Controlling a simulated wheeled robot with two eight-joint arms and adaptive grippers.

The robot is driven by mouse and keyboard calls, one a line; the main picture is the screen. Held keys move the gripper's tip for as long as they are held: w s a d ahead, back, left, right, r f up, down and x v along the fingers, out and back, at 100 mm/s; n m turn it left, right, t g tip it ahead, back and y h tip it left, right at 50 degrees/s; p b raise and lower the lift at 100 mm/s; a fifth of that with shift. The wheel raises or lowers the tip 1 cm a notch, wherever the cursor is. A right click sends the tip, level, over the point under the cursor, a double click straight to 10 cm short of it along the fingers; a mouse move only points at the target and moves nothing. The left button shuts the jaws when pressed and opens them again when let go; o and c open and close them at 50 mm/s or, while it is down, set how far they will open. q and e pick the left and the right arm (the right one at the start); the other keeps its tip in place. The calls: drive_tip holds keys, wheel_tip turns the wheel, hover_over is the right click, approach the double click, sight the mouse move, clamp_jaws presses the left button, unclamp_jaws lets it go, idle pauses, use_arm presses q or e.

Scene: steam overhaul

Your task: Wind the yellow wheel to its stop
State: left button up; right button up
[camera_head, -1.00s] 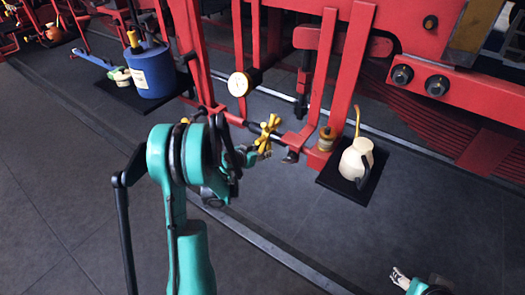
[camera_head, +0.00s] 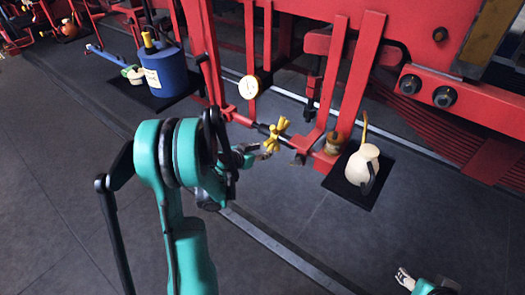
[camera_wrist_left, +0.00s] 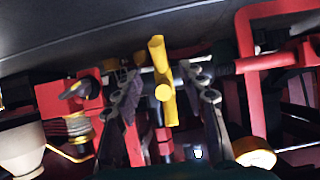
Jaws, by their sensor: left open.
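The yellow wheel (camera_head: 277,134) is a small handwheel with stubby spokes on a red pipe low on the red frame. In the left wrist view the yellow wheel (camera_wrist_left: 162,92) shows between the two dark fingers of my left gripper (camera_wrist_left: 165,100), with space on both sides. In the head view my left gripper (camera_head: 258,152) is just below and left of the wheel. It is open and holds nothing. My right gripper (camera_head: 404,279) is at the bottom right, far from the wheel; its jaws are too small to read.
A white gauge (camera_head: 249,87) is above and left of the wheel. A cream oil can (camera_head: 362,165) stands on a black mat (camera_head: 347,190) to the right, beside a brass fitting (camera_head: 333,143). A blue drum (camera_head: 172,73) stands at the left.

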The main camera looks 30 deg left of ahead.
sight(264, 144)
use_arm(q)
drive_tip(key=r+p, duration=0.1)
drive_tip(key=r, duration=0.1)
drive_tip(key=s+r+p, duration=0.1)
drive_tip(key=r, duration=0.1)
drive_tip(key=shift+w+f, duration=0.2)
drive_tip(key=shift+f, duration=0.05)
drive_tip(key=b+x, duration=0.1)
drive_tip(key=x, duration=0.2)
drive_tip(key=shift+w+f, duration=0.1)
drive_tip(key=shift+f, duration=0.15)
drive_tip(key=shift+b+x, duration=0.3)
drive_tip(key=shift+x, duration=0.8)
use_arm(e)
drive_tip(key=shift+r, duration=0.85)
use_arm(q)
drive_tip(key=shift+r, duration=0.15)
clamp_jaws()
